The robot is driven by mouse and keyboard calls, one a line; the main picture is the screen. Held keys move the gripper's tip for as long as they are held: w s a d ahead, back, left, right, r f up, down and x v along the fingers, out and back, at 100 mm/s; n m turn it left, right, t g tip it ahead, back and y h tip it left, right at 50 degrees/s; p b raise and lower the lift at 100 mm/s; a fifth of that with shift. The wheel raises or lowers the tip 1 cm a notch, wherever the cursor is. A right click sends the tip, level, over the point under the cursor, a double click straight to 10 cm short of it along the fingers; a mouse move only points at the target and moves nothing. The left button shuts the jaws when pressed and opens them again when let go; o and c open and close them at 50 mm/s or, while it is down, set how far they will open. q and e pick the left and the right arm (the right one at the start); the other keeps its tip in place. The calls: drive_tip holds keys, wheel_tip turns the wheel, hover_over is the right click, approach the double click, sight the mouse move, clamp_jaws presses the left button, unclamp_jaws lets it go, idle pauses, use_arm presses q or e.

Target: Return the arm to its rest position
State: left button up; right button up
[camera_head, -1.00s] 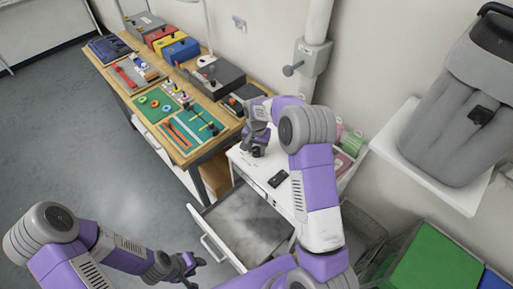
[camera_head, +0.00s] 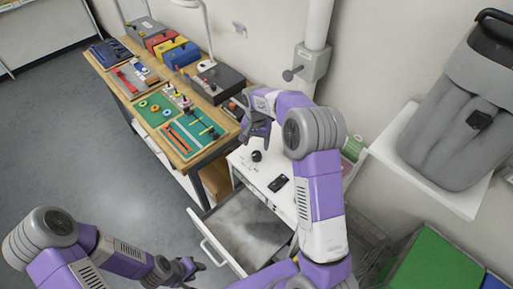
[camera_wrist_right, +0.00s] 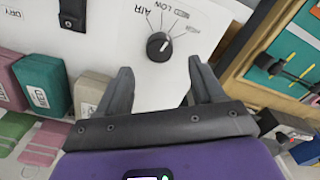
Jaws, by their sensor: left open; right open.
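My right arm bends over the white cabinet (camera_head: 247,172), and its gripper (camera_head: 256,134) is raised above the cabinet top. In the right wrist view the two fingers of this gripper (camera_wrist_right: 161,72) are spread apart, with nothing between them. A black dial (camera_wrist_right: 158,46) marked AIR, LOW, MED and HIGH lies beyond the fingertips, apart from them. In the head view this dial (camera_head: 257,156) stands clear on the cabinet top below the gripper. My left gripper (camera_head: 190,268) is low at the front, open and empty, left of the drawer.
An open drawer (camera_head: 207,241) juts from the cabinet. A black object (camera_head: 278,183) lies on its top. A wooden bench (camera_head: 139,110) with trays and boxes stands left. Floor at left is free.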

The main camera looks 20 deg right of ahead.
drive_tip(key=shift+r, duration=0.5)
